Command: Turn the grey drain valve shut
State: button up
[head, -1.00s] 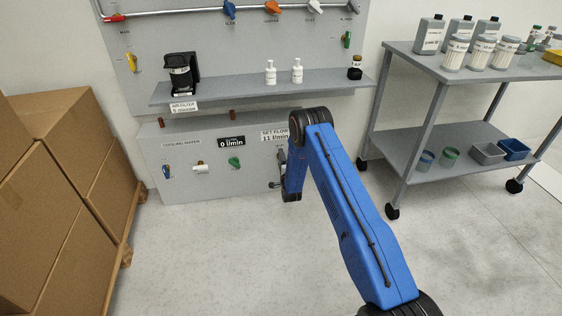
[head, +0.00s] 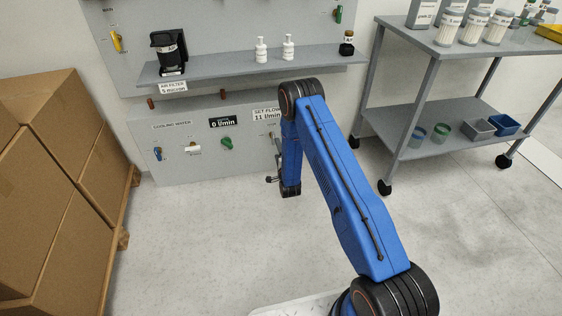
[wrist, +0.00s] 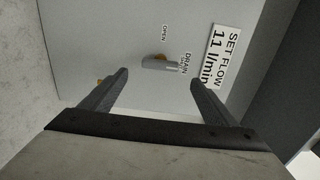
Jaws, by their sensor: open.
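The grey drain valve (wrist: 160,66) is on the light grey panel in the wrist view. It has a short grey lever and a bit of brass behind it. An OPEN label is to its upper left, and a DRAIN label with smaller text is at its right. My gripper (wrist: 158,77) is open and empty, its two fingers spread to either side of the lever in the picture, apparently short of it. In the head view my gripper (head: 271,180) is small and dark beside the blue wrist, low in front of the panel. The valve is not clear there.
The cooling water panel (head: 180,168) carries blue, white and green valves (head: 227,143) and a 0 l/min display (head: 223,121). A shelf (head: 215,72) juts out above it. Cardboard boxes (head: 60,180) stand left, a wheeled cart (head: 400,120) right. Floor between is clear.

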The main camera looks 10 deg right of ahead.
jog(key=s, duration=0.7)
jog(key=shift+r, duration=0.1)
jog(key=w+r+n+g, duration=0.2)
jog(key=w+r, duration=0.1)
jog(key=r, duration=0.8)
jog(key=s+d+r+n+g, duration=0.1)
jog(key=s+r+n+g, duration=0.15)
jog(key=s+r, duration=0.65)
jog(key=s+d+r+n+g, duration=0.2)
jog(key=s+r+n, duration=0.15)
jog(key=r, duration=1.25)
jog(key=s+d+r+n+g, duration=0.1)
jog(key=s+r+n+g, duration=0.1)
jog(key=s, duration=1.3)
jog(key=s+d+r+n+g, duration=0.1)
jog(key=s+r+n, duration=0.3)
jog(key=s, duration=1.2)
jog(key=s+d+r+n+g, duration=0.1)
jog(key=s+r+n+g, duration=0.2)
jog(key=s, duration=1.3)
notch_tip(320, 180, up, 2)
jog(key=shift+d+r+n+g, duration=0.1)
jog(key=shift+d+n+g, duration=0.25)
jog(key=shift+n, duration=0.25)
